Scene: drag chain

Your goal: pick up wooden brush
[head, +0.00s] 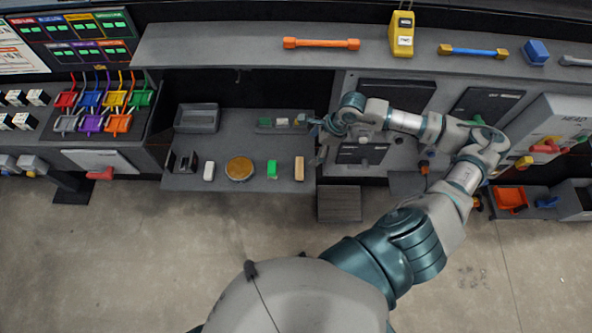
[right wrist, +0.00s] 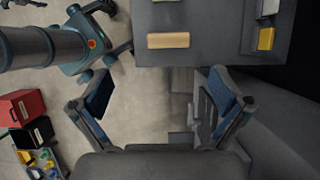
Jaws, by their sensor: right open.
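The wooden brush appears as a tan, oblong wooden block (head: 299,168) near the right end of the low grey shelf (head: 225,184) in the head view. In the right wrist view the same block (right wrist: 168,40) lies near the shelf's edge, ahead of the fingers. My right gripper (head: 319,128) is at the right edge of that shelf, beyond and to the right of the block in the head view. In the right wrist view its fingers (right wrist: 163,88) are spread wide with nothing between them. The gripper is apart from the block. My left gripper is not in view.
A small tray with coloured blocks (head: 283,123) stands behind. An upper ledge (head: 220,45) runs above. Open floor lies in front.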

